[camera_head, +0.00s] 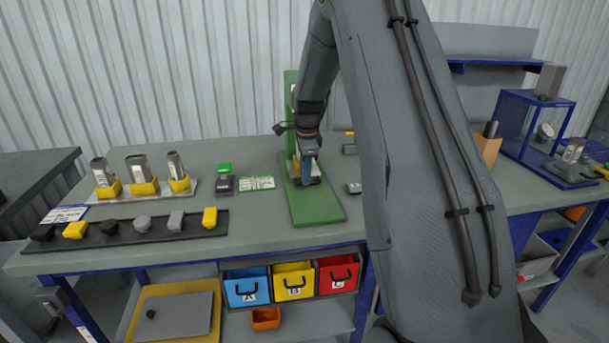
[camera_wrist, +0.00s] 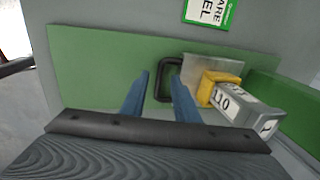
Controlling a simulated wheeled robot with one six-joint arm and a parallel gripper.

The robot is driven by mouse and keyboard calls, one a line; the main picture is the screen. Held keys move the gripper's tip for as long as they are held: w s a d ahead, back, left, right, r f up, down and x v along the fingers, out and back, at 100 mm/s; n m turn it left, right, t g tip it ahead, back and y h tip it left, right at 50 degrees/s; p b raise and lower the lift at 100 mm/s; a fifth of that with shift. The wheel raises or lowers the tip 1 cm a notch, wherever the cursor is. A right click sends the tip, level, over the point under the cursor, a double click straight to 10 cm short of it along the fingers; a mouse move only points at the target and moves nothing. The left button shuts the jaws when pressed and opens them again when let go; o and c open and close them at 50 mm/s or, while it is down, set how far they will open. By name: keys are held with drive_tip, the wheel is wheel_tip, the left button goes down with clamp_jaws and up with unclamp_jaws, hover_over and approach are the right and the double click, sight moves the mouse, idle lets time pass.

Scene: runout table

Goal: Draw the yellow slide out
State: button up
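A yellow piece (camera_wrist: 217,84), likely the yellow slide, sits against a grey labelled block (camera_wrist: 243,109) on a green board (camera_wrist: 90,62) in the wrist view. A light grey plate (camera_wrist: 208,69) adjoins it, with a black loop handle (camera_wrist: 169,62) at its left end. My gripper (camera_wrist: 160,78) has two blue fingers, apart, reaching to the handle. One bar of the handle shows between them; I cannot tell whether the right finger touches the handle.
A green upright (camera_head: 290,88) stands behind the board. Grey blocks (camera_head: 352,187) lie right of it, and a labelled green card (camera_head: 257,183) lies left. A dark tray (camera_head: 130,233) of small pieces is farther left.

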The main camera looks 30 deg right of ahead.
drive_tip(key=shift+w+f, duration=0.15)
drive_tip(key=shift+f, duration=0.8)
clamp_jaws()
